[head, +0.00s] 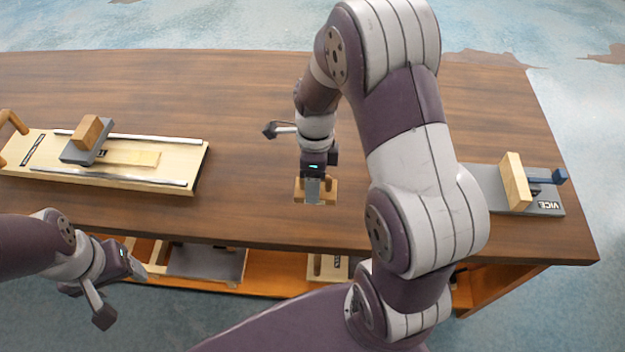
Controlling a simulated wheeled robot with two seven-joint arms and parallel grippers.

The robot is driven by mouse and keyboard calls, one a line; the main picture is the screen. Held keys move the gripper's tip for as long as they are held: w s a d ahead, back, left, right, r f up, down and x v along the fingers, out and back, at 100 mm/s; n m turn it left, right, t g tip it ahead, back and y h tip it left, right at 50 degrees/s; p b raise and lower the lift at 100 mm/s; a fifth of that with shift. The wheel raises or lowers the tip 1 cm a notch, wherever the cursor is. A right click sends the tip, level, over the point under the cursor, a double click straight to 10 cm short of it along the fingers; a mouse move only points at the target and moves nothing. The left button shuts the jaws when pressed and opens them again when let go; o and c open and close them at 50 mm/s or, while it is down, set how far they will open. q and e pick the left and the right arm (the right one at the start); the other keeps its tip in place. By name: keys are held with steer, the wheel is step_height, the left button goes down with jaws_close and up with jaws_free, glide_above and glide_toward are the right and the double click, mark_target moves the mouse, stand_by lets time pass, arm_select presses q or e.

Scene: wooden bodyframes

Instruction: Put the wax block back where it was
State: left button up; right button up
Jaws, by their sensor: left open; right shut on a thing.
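My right gripper (314,190) is over the middle of the table, near its front edge, shut on a small tan block (331,190). The fingers hide the middle of the block, and I cannot tell for sure that it is the wax block. Whether the block touches the tabletop is also unclear. No other object stands out as the wax block. My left gripper (138,270) is open at the lower left, in front of the table edge and apart from the objects on top.
The wooden table (240,90) has free room behind and left of my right gripper. A board with metal rails (182,172) and a wood-topped grey sled (75,153) lies left. A vice (547,208) stands right. A lower shelf (262,283) holds a grey tray (205,262).

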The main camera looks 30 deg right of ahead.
steer(key=w, duration=0.1)
steer(key=w+d+f, duration=0.1)
steer(key=w+f, duration=0.1)
steer(key=shift+w+d+f, duration=0.1)
steer(key=shift+w+d, duration=0.05)
steer(key=shift+d, duration=0.1)
steer(key=shift+w+d+f, duration=0.2)
steer(key=shift+w+f, duration=0.05)
steer(key=f, duration=0.3)
steer(key=shift+s+f, duration=0.2)
steer(key=shift+f, duration=0.1)
steer(key=shift+w+f, duration=0.1)
steer(key=shift+w, duration=0.05)
steer(key=shift+f, duration=0.15)
steer(key=o, duration=0.9)
steer(key=shift+o, duration=0.2)
